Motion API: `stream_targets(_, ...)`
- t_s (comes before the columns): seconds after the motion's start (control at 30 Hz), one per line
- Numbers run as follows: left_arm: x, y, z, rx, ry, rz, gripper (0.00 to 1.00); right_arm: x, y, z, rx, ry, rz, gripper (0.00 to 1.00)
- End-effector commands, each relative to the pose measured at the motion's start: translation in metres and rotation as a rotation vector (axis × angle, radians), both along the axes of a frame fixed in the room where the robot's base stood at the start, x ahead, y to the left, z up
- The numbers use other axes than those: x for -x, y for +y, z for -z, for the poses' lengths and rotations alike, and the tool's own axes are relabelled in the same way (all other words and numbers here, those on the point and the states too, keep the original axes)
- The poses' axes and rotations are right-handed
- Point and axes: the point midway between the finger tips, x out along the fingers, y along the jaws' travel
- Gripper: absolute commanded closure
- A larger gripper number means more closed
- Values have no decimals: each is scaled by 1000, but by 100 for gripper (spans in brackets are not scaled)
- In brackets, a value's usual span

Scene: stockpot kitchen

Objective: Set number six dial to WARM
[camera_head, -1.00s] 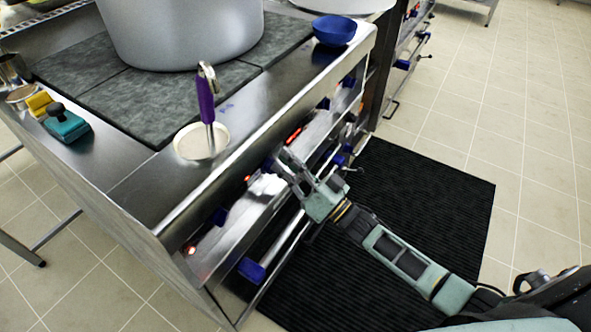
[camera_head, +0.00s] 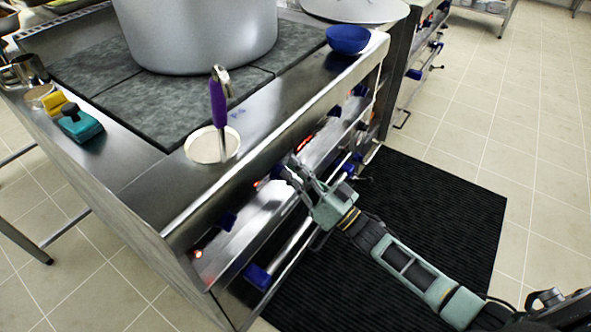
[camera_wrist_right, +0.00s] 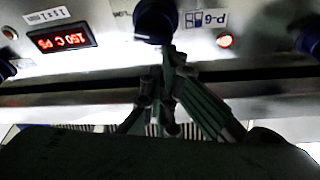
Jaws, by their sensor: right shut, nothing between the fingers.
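The dark blue number six dial (camera_wrist_right: 153,20) is at the top of the right wrist view, partly cut off, beside an upside-down P-6 label (camera_wrist_right: 207,17). My right gripper (camera_wrist_right: 170,52) is shut, with its fingertips close to the dial's lower edge and nothing held between them. I cannot tell whether they touch the dial. In the head view my right gripper (camera_head: 297,170) is at the stove's front panel, next to this blue dial (camera_head: 277,173). The dial's pointer setting cannot be read. My left gripper is out of view.
A lit red lamp (camera_wrist_right: 225,41) is near the label. More blue dials (camera_head: 227,221) line the panel above a long handle bar (camera_head: 290,243). A large pot (camera_head: 195,35) and a blue bowl (camera_head: 348,39) stand on top.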

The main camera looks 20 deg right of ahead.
Motion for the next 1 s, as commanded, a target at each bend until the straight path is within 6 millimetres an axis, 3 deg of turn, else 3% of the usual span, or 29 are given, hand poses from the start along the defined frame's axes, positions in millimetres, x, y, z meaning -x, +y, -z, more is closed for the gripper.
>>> stream_targets(0.23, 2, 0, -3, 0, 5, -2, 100, 2, 2, 1, 41, -30, -2, 100)
stream_targets(0.57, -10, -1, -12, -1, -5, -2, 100, 4, 5, 4, 118, -86, -2, 100)
stream_targets(1.0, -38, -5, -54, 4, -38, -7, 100, 12, 14, 9, 388, -299, -1, 100)
